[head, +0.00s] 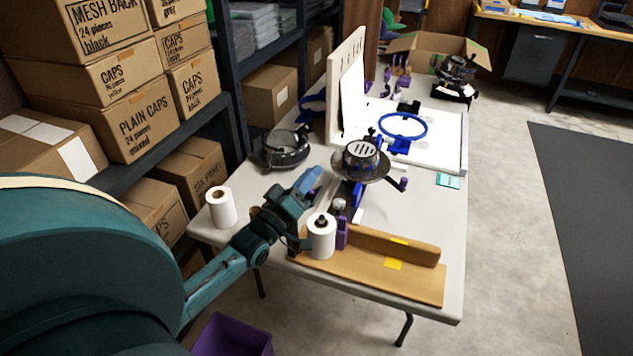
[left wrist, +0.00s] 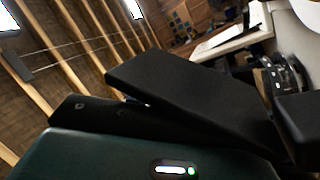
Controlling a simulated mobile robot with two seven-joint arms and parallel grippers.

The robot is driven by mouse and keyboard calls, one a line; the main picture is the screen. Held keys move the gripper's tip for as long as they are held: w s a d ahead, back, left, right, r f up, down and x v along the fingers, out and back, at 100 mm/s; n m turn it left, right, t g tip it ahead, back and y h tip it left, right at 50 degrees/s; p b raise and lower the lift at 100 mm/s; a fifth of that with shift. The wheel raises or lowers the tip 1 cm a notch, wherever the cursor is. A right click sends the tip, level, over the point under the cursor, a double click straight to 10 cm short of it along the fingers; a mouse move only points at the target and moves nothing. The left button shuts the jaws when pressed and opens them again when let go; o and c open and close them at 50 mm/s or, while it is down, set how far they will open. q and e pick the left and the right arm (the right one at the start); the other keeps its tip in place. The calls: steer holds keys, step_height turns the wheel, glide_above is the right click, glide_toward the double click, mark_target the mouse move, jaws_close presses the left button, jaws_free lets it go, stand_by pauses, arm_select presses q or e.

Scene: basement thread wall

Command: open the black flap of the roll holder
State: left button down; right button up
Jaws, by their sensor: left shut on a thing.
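The roll holder carries a white roll (head: 321,240) with a dark knob on top and stands upright at the left end of the brown board. My left gripper (head: 302,243) is low against the roll's left side in the head view. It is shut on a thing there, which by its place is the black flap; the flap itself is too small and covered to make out. In the left wrist view, dark slab shapes fill the middle and right edge, and I cannot tell flap from fingers. My right gripper is in neither view.
A loose white roll (head: 221,207) stands at the table's left edge. Behind the holder is a round metal dish (head: 363,165) on a stand. The brown board (head: 400,282) lies along the table's front edge. A purple bin (head: 232,338) is on the floor.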

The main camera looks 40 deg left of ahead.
arm_select(q)
steer(key=shift+s+a+r+n+t+y+b, duration=0.15)
steer(key=shift+a+n+y, duration=0.55)
steer(key=shift+n, duration=0.75)
steer(key=shift+s+a+f+n+t+y+b, duration=0.15)
steer(key=shift+a+n+y, duration=0.5)
steer(key=shift+n, duration=0.75)
steer(key=shift+s+a+r+n+t+y+b, duration=0.2)
steer(key=shift+a+n+y, duration=0.5)
steer(key=shift+n, duration=0.75)
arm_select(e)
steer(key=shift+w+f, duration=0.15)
arm_select(q)
steer(key=c, duration=1.2)
jaws_free()
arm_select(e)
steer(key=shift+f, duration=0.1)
arm_select(q)
steer(key=b+v, duration=0.1)
steer(key=v, duration=1.2)
steer(key=shift+b, duration=0.4)
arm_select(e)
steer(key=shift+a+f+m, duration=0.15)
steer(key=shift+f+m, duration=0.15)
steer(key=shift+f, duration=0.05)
